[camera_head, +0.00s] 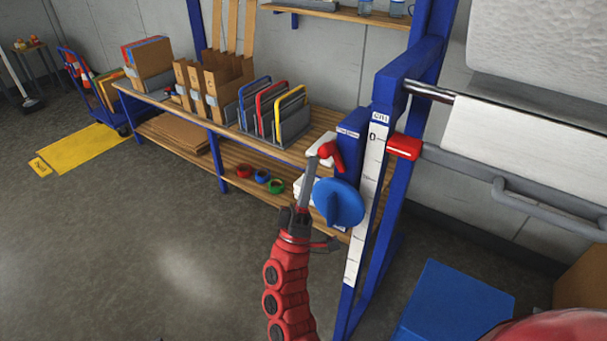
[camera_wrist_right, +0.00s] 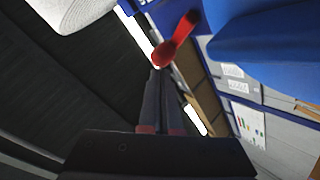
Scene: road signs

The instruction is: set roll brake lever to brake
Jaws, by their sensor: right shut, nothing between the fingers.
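The roll brake lever is a small red handle (camera_head: 331,153) on the blue post of the roll stand (camera_head: 347,150). It points up and to the left in the head view. In the right wrist view the red lever (camera_wrist_right: 177,40) slants, with its rounded end just beyond my fingertips. My right gripper (camera_head: 314,168) is shut and empty, its thin grey fingers reaching up to the lever. Its fingers also show in the right wrist view (camera_wrist_right: 162,78). The tips look very close to the lever; I cannot tell whether they touch. My left gripper is out of view.
A blue round knob (camera_head: 338,203) sits on the post just below the lever, right of my gripper. A white scale strip (camera_head: 371,190) runs down the stand. A red block (camera_head: 404,146) is to the right. A wooden bench (camera_head: 290,150) stands behind. Open floor lies left.

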